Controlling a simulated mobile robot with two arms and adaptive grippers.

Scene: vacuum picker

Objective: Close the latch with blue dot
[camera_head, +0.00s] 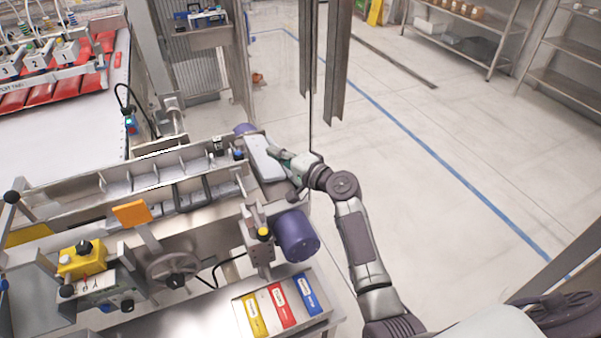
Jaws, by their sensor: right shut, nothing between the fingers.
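The latch with the blue dot (238,154) is a small dark-blue knob at the right end of the long metal conveyor trough, near the pale plate. Whether it is open or closed cannot be told at this size. My right gripper (272,153) is shut and empty. It is over the pale plate (260,160), a short way right of the blue-dot latch and apart from it. A similar latch with a yellow dot (263,232) stands nearer, beside the purple roller. My left gripper is not in view.
A metal tray (240,312) with yellow, red and blue labels lies in front. An orange flag (132,213) and a handwheel (173,268) stand left. The floor at right is clear.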

